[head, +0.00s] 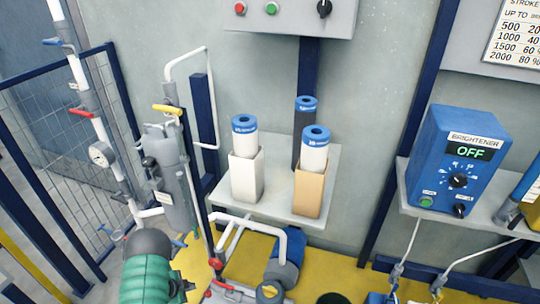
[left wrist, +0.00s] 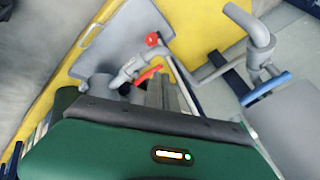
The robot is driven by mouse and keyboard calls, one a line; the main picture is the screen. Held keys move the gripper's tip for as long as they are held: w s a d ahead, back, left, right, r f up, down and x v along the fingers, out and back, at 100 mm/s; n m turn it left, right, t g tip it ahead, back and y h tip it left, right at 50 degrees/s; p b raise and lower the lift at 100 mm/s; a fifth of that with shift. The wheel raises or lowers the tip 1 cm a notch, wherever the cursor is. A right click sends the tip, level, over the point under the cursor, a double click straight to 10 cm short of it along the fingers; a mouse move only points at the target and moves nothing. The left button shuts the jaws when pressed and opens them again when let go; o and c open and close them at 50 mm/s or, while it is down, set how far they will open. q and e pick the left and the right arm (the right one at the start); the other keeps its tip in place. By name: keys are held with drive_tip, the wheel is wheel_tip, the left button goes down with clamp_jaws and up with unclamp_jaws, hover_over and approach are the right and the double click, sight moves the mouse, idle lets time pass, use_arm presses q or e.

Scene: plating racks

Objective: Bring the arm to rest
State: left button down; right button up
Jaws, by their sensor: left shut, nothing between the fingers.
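My left arm's green and dark grey part shows at the bottom left of the head view. My left gripper (left wrist: 160,92) shows in the left wrist view as short grey fingers beyond its green housing. It is shut and empty, above the floor and pipework. Its fingers are hard to make out in the head view. My right gripper is in neither view.
A grey shelf (head: 285,208) holds blue-capped filter cartridges, two in open boxes. A blue brightener unit (head: 459,160) reading OFF stands on a right shelf. Piping with a grey filter housing (head: 172,180) and a blue pump (head: 287,262) stand close to my left arm.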

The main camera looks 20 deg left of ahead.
use_arm(q)
drive_tip(key=w+d+r+n+y, duration=0.25)
drive_tip(key=w+r, duration=0.25)
drive_tip(key=r, duration=0.5)
drive_tip(key=s+d+r+n+g, duration=0.15)
drive_tip(key=d+r+n, duration=0.25)
drive_tip(key=d+r, duration=0.4)
drive_tip(key=s+d+r+n+g+h, duration=0.1)
drive_tip(key=s+d+r+n, duration=0.1)
drive_tip(key=s+d+r, duration=0.45)
drive_tip(key=s+d+r+n+g+h, duration=0.1)
drive_tip(key=s+d+r+n+g, duration=0.15)
drive_tip(key=s+d, duration=0.65)
wheel_tip(320, 180, up, 26)
drive_tip(key=p, duration=2.4)
drive_tip(key=shift+s+a+f+t+p, duration=0.25)
drive_tip(key=shift+s+a+t+p, duration=0.05)
drive_tip(key=shift+s+t+p, duration=0.1)
drive_tip(key=shift+y, duration=0.25)
